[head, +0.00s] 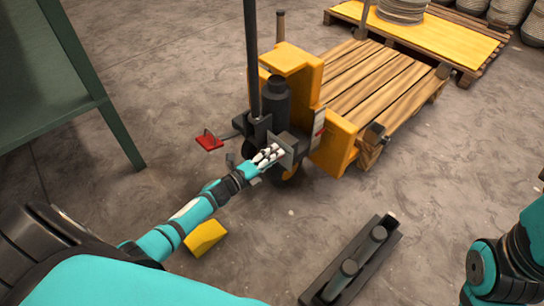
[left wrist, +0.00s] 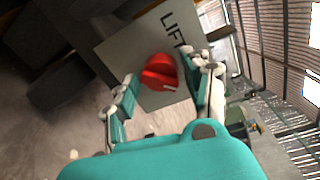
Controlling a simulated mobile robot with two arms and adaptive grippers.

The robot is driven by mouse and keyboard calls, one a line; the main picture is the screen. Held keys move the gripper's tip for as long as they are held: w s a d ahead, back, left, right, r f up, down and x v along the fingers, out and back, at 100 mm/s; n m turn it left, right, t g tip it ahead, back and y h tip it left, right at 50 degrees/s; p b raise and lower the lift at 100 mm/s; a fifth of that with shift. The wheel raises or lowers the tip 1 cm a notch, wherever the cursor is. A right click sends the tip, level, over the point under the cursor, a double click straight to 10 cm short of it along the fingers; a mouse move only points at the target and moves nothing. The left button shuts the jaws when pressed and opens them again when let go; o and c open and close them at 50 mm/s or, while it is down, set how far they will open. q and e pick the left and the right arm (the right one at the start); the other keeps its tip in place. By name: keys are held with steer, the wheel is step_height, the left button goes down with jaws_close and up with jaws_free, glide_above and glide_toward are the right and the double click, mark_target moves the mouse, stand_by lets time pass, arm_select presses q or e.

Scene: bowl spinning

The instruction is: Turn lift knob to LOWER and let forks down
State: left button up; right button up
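A yellow pallet truck (head: 291,62) stands in the middle of the head view, with a dark upright handle. A wooden pallet (head: 372,78) sits at its fork end; the forks themselves are hidden. A grey plate (left wrist: 118,45) marked LIFT carries a red knob (left wrist: 158,70) in the left wrist view. A small white mark shows on the knob's lower right. My left gripper (head: 268,154) is at the plate in the head view. In the left wrist view its fingers (left wrist: 163,85) are spread to both sides of the knob, with visible gaps. My right gripper is outside the frames.
A red pedal (head: 209,140) sticks out left of the truck. A yellow wedge (head: 206,238) and a dark tray with two cylinders (head: 340,281) lie on the floor. A green frame (head: 75,130) stands left. Another loaded pallet (head: 440,40) is at the back.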

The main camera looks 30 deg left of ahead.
arm_select(q)
steer(key=shift+o, duration=0.6)
steer(key=f+v, duration=0.1)
steer(key=v, duration=1.1)
steer(key=shift+r, duration=0.5)
